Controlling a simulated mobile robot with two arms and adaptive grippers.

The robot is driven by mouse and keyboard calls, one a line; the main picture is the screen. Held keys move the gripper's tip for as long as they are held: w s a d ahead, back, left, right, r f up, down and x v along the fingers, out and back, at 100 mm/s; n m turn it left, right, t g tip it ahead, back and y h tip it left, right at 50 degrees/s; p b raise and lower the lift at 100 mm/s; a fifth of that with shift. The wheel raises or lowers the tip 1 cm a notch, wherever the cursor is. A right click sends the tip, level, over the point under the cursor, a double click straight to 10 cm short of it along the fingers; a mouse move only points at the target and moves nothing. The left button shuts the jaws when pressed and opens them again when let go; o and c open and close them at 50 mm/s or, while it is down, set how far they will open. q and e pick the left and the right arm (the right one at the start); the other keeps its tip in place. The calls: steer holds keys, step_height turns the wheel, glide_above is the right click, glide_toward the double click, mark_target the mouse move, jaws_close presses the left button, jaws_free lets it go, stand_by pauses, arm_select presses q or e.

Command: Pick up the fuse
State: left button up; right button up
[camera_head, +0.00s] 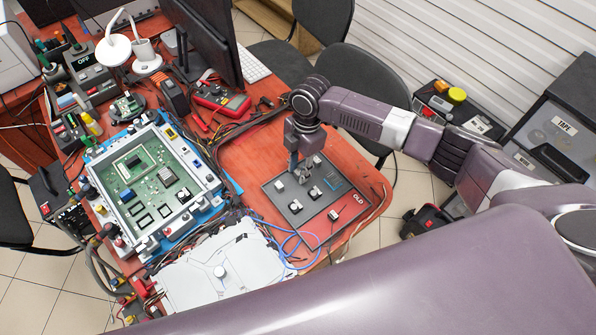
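A dark grey mat (270,202) marked "OLD" lies on the red table, with several small black-and-white parts on it. One part (295,206) is near its left edge, another (315,192) is near its middle, and a third (333,215) is by its front right edge. The fuse may be one of these; they are too small to tell. My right gripper (302,173) points down over the back middle of the mat, close to the parts. Its fingertips are too small to show whether they hold anything. My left gripper is not in view.
A blue-and-white framed circuit board unit (205,163) stands left of the mat. A white panel (200,281) and blue cables (291,240) lie in front. A red multimeter (221,100), monitor and keyboard (252,64) are behind. Red tabletop (245,155) is bare behind the mat.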

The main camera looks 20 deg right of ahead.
mark_target(299, 172)
steer(key=shift+c, duration=0.4)
steer(key=c, duration=0.5)
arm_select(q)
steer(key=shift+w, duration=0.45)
